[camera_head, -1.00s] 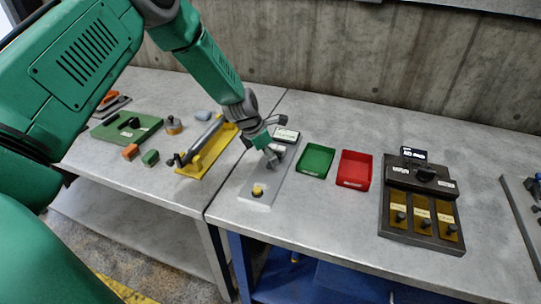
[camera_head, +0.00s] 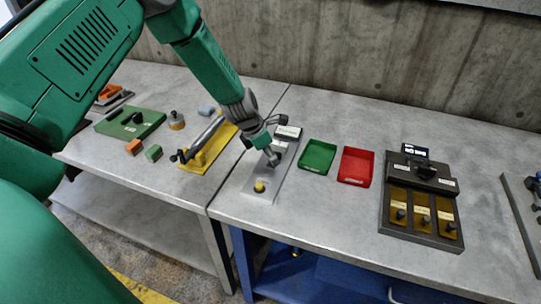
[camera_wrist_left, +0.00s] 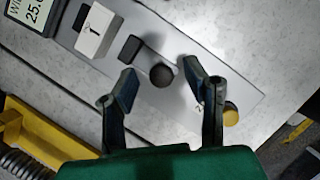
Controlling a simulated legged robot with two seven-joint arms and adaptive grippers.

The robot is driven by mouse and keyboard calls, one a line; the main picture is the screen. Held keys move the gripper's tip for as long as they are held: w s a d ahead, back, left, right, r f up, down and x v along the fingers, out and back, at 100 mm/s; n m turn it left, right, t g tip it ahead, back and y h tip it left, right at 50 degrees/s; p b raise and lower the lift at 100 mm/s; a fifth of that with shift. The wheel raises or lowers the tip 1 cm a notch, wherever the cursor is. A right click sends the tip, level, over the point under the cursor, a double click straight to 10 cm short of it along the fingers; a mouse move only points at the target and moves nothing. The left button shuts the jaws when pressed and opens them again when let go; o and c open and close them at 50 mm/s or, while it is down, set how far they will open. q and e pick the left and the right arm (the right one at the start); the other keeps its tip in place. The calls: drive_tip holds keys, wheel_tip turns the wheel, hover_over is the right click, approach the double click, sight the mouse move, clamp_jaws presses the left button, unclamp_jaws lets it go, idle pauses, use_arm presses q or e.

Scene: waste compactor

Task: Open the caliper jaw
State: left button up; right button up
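The caliper is a flat grey plate (camera_head: 262,172) on the right-hand table, with a display at its far end and a yellow button (camera_head: 259,186) near its front end. In the left wrist view the display (camera_wrist_left: 32,12) reads about 25, and a white block (camera_wrist_left: 97,30) and a black block (camera_wrist_left: 130,48) sit on the plate. A dark round knob (camera_wrist_left: 161,75) is beside them. My left gripper (camera_head: 272,157) is over the plate. Its fingers are apart, one on each side of the knob in the left wrist view; contact cannot be told. My right gripper is not in view.
A green tray (camera_head: 318,156) and a red tray (camera_head: 356,166) stand right of the plate, then a dark fixture (camera_head: 424,228) with brass slots. A yellow fixture (camera_head: 208,150) with a grey cylinder is to the left. Bare tabletop lies in front of the trays.

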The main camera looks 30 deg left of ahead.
use_arm(q)
drive_tip(key=shift+s+d, duration=0.1)
drive_tip(key=shift+s, duration=0.1)
drive_tip(key=v, duration=1.1)
drive_tip(key=shift+r, duration=0.4)
drive_tip(key=shift+s+f, duration=0.1)
drive_tip(key=shift+s, duration=0.05)
